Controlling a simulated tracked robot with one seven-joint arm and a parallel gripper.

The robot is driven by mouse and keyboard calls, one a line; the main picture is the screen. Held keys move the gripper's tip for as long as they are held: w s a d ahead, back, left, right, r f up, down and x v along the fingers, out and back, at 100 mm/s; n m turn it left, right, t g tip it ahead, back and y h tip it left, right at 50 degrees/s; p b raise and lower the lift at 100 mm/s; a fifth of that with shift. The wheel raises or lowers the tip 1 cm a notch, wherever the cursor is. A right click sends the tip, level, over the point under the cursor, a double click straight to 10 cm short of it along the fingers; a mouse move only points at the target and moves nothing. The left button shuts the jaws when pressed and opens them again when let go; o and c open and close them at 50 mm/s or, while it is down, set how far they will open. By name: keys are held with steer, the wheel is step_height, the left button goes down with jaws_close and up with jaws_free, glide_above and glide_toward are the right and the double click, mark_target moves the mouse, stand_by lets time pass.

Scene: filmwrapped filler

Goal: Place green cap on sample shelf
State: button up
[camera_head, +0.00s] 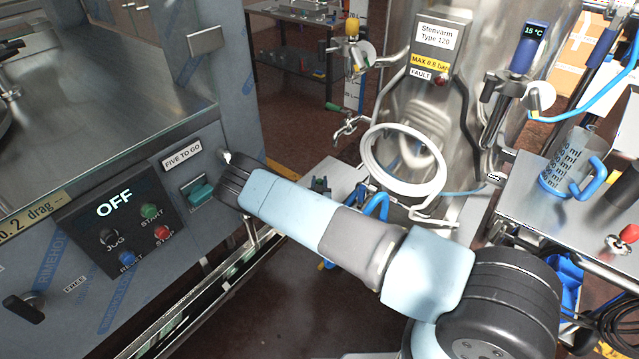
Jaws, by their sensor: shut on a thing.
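My arm reaches from the lower right to the control panel at the left. My gripper (232,180) is at its dark far end, by the "FIVE TO GO" label. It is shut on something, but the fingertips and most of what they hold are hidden. A small pale bit shows at its upper edge. A teal-green piece (201,193) sits in a grey frame on the panel just left of the gripper; I cannot tell whether it is the green cap. A light ledge (346,178) with small items stands behind my arm; I cannot tell whether it is the sample shelf.
The control panel (120,222) reads OFF and has several coloured knobs. A steel tank (440,120) with a coiled white hose (367,158) stands behind my arm. A side table (535,215) at the right holds a measuring jug (566,165). A rack (290,58) stands at the back.

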steer(key=shift+f, duration=0.1)
steer(key=o, duration=1.1)
steer(key=s, duration=1.2)
steer(key=shift+a, duration=0.15)
